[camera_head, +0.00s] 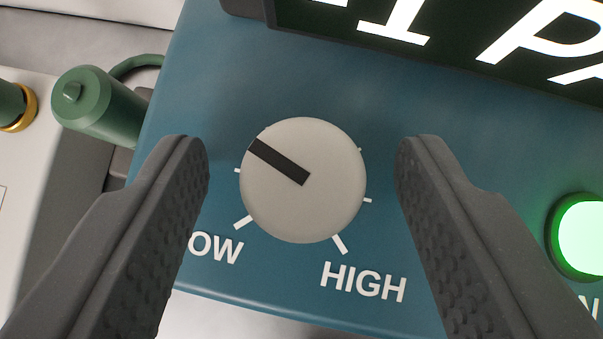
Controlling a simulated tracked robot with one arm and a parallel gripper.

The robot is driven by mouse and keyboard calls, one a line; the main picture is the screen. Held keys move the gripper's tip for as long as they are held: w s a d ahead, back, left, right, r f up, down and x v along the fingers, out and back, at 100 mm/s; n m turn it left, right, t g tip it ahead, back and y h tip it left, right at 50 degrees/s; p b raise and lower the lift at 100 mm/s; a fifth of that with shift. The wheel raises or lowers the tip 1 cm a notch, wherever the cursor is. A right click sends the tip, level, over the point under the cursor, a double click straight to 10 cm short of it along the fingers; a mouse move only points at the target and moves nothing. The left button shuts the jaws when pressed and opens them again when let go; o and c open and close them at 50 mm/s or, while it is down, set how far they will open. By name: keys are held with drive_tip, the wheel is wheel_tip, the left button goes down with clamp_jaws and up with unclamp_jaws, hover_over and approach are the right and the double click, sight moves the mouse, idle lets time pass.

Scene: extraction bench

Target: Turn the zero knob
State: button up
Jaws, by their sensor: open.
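A round light-grey knob (318,205) sits on a blue panel (300,55). Its black pointer line (279,162) runs from near the middle toward the upper left. White tick marks ring it, with "LOW" printed at lower left, partly covered, and "HIGH" at lower right. No "zero" label shows in view. My gripper (302,150) is open, with one dark ridged finger to the left of the knob and one to the right. There is a gap on both sides, and neither finger appears to touch the knob.
A dark display (450,60) with large white letters, cut off, lies along the top right. A lit green button (582,235) is at the right edge. A green cylinder (105,105) with a curved handle stands left of the panel. The panel's lower edge runs just below the labels.

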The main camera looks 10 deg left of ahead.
drive_tip(key=c, duration=1)
drive_tip(key=shift+o, duration=0.2)
drive_tip(key=shift+s+a+r+m+h+p, duration=0.1)
drive_tip(key=shift+m+h+p, duration=0.35)
drive_tip(key=shift+p, duration=0.35)
drive_tip(key=shift+m+h+p, duration=0.25)
drive_tip(key=shift+m+p, duration=0.3)
drive_tip(key=shift+p, duration=0.15)
drive_tip(key=o, duration=1)
drive_tip(key=shift+c, duration=0.2)
drive_tip(key=v, duration=1.3)
drive_tip(key=shift+s+b, duration=0.35)
drive_tip(key=shift+b, duration=0.05)
drive_tip(key=shift+r, duration=0.1)
